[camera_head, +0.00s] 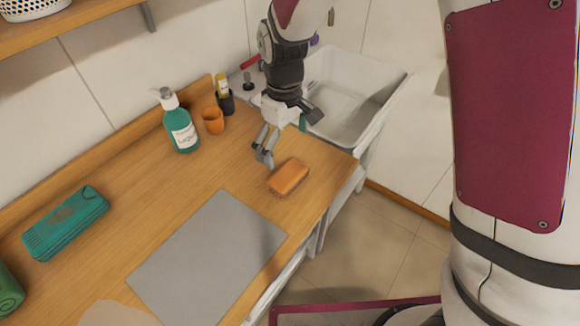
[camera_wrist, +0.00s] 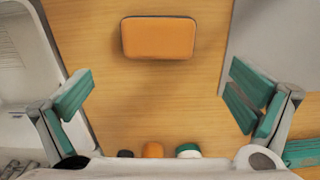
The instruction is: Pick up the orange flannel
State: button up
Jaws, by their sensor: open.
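The orange flannel (camera_head: 288,177) is a small block-like folded piece lying flat on the wooden counter, between the sink and a grey mat. In the wrist view the orange flannel (camera_wrist: 159,38) shows whole at the top centre, ahead of the fingers. My gripper (camera_head: 282,150) is above the counter, just left of and behind the flannel in the head view. In the wrist view my gripper (camera_wrist: 162,98) has its two teal-padded fingers spread wide, with only bare counter between them. It is apart from the flannel and holds nothing.
A grey mat (camera_head: 208,258) lies in front of the flannel. A teal pump bottle (camera_head: 181,130), an orange cup (camera_head: 213,121) and a dark holder (camera_head: 226,102) stand along the back. A white sink (camera_head: 345,110) is to the right. A teal case (camera_head: 66,222) lies at left.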

aim_at(288, 173)
notch_tip(288, 173, down, 6)
jog(key=shift+d+f+p, duration=0.15)
jog(key=shift+f+p, duration=0.3)
jog(key=shift+f, duration=0.9)
jog(key=shift+d+f+p, duration=0.15)
jog(key=shift+f+p, duration=0.25)
jog(key=shift+f, duration=0.9)
jog(key=c, duration=0.9)
